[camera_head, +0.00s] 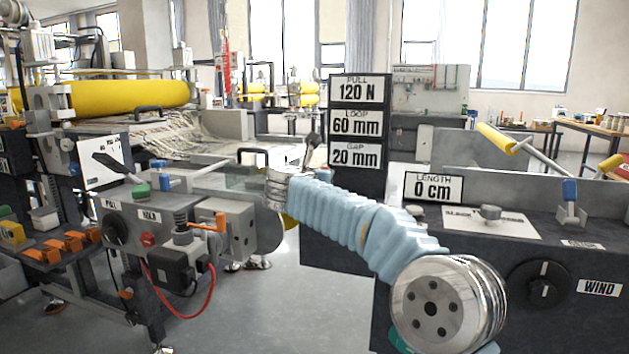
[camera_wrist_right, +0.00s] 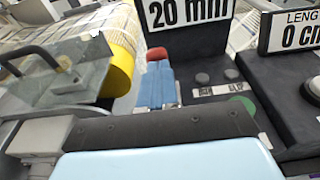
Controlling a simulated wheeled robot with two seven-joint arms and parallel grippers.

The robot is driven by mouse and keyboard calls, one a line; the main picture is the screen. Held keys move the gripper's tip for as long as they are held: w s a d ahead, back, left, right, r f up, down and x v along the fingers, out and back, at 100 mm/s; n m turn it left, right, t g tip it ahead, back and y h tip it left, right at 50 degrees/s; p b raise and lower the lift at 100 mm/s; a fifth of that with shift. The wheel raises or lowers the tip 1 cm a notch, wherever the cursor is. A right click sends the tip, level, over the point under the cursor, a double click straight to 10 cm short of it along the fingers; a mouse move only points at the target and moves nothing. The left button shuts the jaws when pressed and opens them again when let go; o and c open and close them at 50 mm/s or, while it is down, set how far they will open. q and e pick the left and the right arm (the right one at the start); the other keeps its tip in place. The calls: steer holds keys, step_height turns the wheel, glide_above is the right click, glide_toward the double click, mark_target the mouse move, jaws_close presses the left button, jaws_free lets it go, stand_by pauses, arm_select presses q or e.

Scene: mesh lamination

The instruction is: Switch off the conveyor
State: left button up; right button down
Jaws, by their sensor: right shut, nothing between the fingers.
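The machine at left carries pale mesh (camera_head: 160,135) under a yellow roller (camera_head: 130,97). Its front has a black PULL dial (camera_head: 115,228), a red button (camera_head: 148,240) by a HOLD label and a green-based lever (camera_head: 140,190). No label names a conveyor switch. My right arm crosses from the lower right in a light blue sleeve; its gripper (camera_head: 311,142) is at the far end, small and partly hidden, shut and empty. In the right wrist view, a blue block with a red top (camera_wrist_right: 158,78) stands beside a dark panel with a green button (camera_wrist_right: 243,103). My left gripper is out of view.
At right, a dark winder panel bears a WIND dial (camera_head: 540,287), a blue toggle (camera_head: 570,190) and a LENGTH 0 cm sign (camera_head: 433,187). A sign post (camera_head: 360,122) reads 120 N, 60 mm and 20 mm. Floor (camera_head: 265,300) shows between the machines.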

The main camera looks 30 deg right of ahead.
steer(key=shift+w+d+r, duration=0.1)
steer(key=shift+w+d, duration=0.55)
steer(key=shift+d, duration=0.1)
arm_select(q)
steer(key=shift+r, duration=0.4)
arm_select(e)
steer(key=shift+d, duration=0.1)
steer(key=shift+d+r, duration=0.1)
steer(key=shift+d, duration=0.05)
